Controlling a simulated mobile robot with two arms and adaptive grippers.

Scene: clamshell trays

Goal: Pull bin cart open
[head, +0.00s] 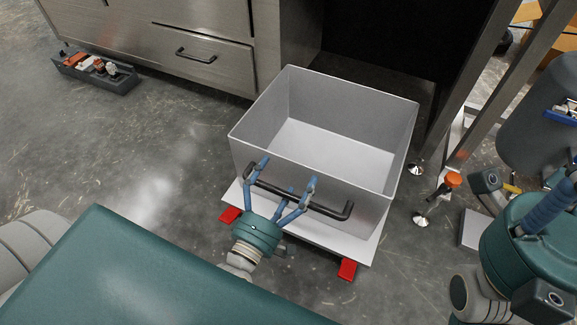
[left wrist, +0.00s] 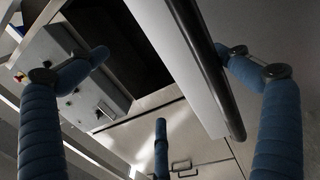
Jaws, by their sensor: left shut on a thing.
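The bin cart (head: 375,205) is a grey, open-topped, empty bin on a white base with red feet. It stands out on the floor in front of a dark opening under the counter. Its black bar handle (head: 325,209) is on the near wall. My left gripper (head: 286,179) is at the handle, its blue fingers shut around the bar. In the left wrist view the handle (left wrist: 216,75) runs between the fingers. My right gripper (head: 548,205) is partly in view at the right edge, away from the cart; its fingertips are cut off or unclear.
Steel drawers (head: 200,55) stand at the back left, with a dark tray of small items (head: 95,75) on the floor. A metal table leg (head: 470,85) and an orange-topped piece (head: 452,180) stand close right of the cart. Floor left of the cart is clear.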

